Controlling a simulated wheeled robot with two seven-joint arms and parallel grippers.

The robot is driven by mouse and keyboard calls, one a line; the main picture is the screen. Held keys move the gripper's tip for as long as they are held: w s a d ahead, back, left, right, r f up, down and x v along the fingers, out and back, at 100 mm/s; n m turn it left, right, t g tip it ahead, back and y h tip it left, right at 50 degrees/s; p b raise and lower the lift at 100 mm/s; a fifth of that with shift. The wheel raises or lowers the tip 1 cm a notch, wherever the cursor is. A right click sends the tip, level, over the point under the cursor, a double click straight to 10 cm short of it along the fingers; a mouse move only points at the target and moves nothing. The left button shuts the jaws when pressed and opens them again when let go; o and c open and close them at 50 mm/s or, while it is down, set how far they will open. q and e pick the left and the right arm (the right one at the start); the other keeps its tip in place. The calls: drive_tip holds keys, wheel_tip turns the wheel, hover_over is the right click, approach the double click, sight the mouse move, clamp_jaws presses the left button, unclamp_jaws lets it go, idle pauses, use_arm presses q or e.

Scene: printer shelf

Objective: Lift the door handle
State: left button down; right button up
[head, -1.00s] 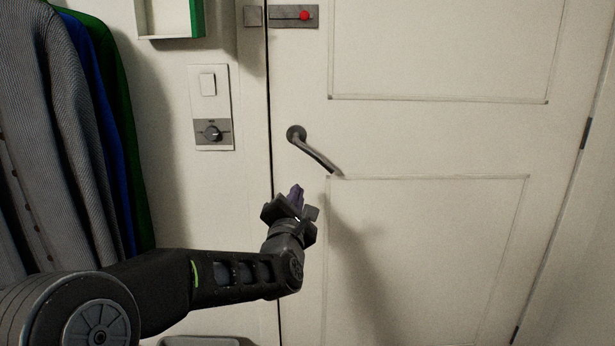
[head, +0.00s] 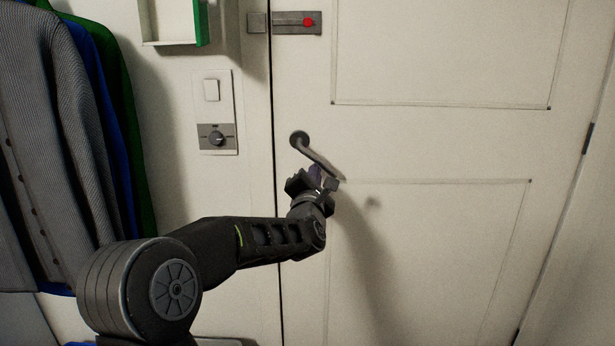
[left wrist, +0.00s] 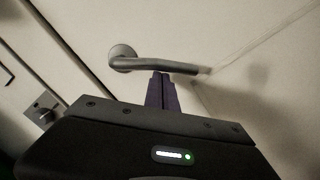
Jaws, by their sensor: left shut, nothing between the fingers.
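The grey door handle (head: 316,157) is on the white door (head: 440,140), near its left edge. In the head view it slopes down to the right from its round base. My left gripper (head: 318,174) is shut and empty, just below the handle's lever. In the left wrist view the handle (left wrist: 165,66) crosses above the purple fingertips (left wrist: 161,80). The tips reach the underside of the lever near its middle; I cannot tell if they touch it. The handle's free end is partly hidden by the gripper in the head view. My right gripper is not in view.
A latch with a red knob (head: 308,22) is above the handle on the door. A switch panel (head: 212,95) with a dial is on the wall to the left. Clothes (head: 50,130) hang at the far left. The door's right side is clear.

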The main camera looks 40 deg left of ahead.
sight(326, 165)
use_arm(q)
drive_tip(key=shift+d, duration=0.1)
idle(0.3)
drive_tip(key=shift+w+d+r+n+b, duration=0.1)
drive_tip(key=shift+n+b, duration=0.2)
drive_tip(key=shift+b, duration=0.4)
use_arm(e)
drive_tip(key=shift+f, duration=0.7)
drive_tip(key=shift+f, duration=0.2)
